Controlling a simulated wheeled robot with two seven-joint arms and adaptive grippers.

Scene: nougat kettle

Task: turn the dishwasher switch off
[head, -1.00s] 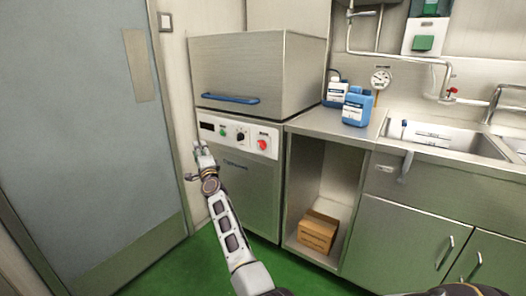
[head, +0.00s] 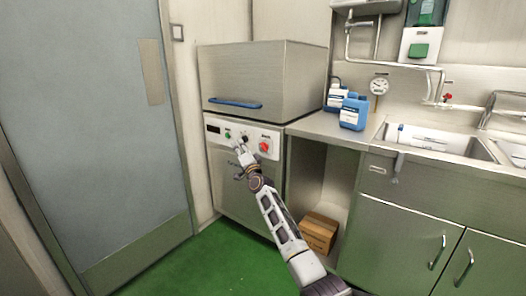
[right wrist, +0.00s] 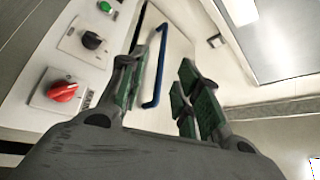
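The dishwasher (head: 235,188) is a steel machine with a white control panel (head: 214,140) below its hood. The panel has a green button (head: 228,134), a black rotary knob (head: 245,138) and a red knob (head: 264,147). In the right wrist view the black knob (right wrist: 92,40) and red knob (right wrist: 63,92) lie to the left, outside the fingers; I cannot tell which is the switch from their labels. My right gripper (head: 240,152) is in front of the panel, just below the black knob. Its green-padded fingers (right wrist: 158,95) are apart with nothing between them. My left gripper is not in view.
A blue handle (head: 235,103) runs along the hood above the panel. A steel counter (head: 318,125) with blue bottles (head: 353,112) and a sink (head: 440,143) is at the right. A cardboard box (head: 319,232) sits in the open bay below. A grey door (head: 90,130) is at left.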

